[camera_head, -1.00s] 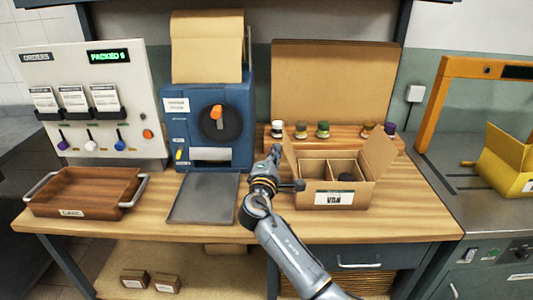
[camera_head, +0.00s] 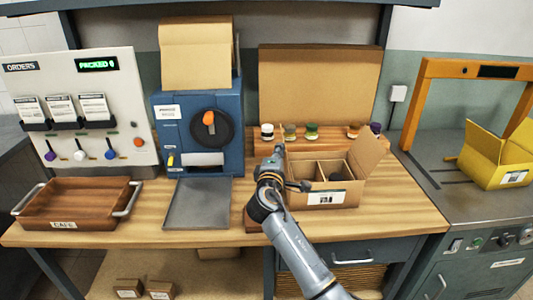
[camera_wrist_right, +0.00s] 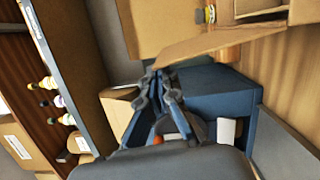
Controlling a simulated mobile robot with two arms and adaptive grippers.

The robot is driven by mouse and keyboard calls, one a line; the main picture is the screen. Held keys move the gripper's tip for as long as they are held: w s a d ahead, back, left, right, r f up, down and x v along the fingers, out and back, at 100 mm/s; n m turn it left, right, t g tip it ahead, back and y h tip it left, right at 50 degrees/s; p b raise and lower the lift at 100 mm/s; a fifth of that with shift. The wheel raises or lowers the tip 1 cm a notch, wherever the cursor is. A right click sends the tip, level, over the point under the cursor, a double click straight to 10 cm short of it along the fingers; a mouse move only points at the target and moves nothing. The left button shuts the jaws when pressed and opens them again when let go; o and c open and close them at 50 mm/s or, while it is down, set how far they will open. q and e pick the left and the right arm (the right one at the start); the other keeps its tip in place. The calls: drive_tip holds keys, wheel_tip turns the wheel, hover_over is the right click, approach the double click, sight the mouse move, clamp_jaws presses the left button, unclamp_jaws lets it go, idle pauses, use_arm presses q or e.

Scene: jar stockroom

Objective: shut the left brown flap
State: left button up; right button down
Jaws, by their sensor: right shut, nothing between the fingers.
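The brown carton (camera_head: 350,197) stands on the wooden bench with a white label on its front. Its inside has dividers and a dark object. The left brown flap (camera_head: 285,158) stands up at the carton's left side, seen nearly edge-on and partly hidden by my arm. The right flap (camera_head: 367,153) is up and leans outward. My right gripper (camera_head: 278,151) is shut and empty, just left of the left flap. In the right wrist view, the shut fingertips (camera_wrist_right: 160,75) are close to a brown flap (camera_wrist_right: 215,43); I cannot tell whether they touch. My left gripper is out of view.
Small jars (camera_head: 311,131) stand on a wooden ledge behind the carton. A blue machine (camera_head: 165,133) and a grey tray (camera_head: 197,205) are to the left, with a wooden tray (camera_head: 100,203) farther left. A yellow box (camera_head: 485,160) is at the far right.

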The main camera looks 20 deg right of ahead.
drive_tip(key=s+d+m+g+y+p, duration=0.2)
drive_tip(key=s+d+m+p, duration=0.15)
drive_tip(key=d+m, duration=0.5)
use_arm(q)
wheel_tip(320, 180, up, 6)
drive_tip(key=p, duration=0.2)
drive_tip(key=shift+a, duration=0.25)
use_arm(e)
drive_tip(key=d+f+m+y, duration=0.2)
drive_tip(key=d+f+m, duration=0.4)
drive_tip(key=f, duration=0.3)
drive_tip(key=shift+s+d+m+y, duration=0.2)
drive_tip(key=shift+s+m+y, duration=0.15)
drive_tip(key=shift+m, duration=0.2)
drive_tip(key=shift+f, duration=0.15)
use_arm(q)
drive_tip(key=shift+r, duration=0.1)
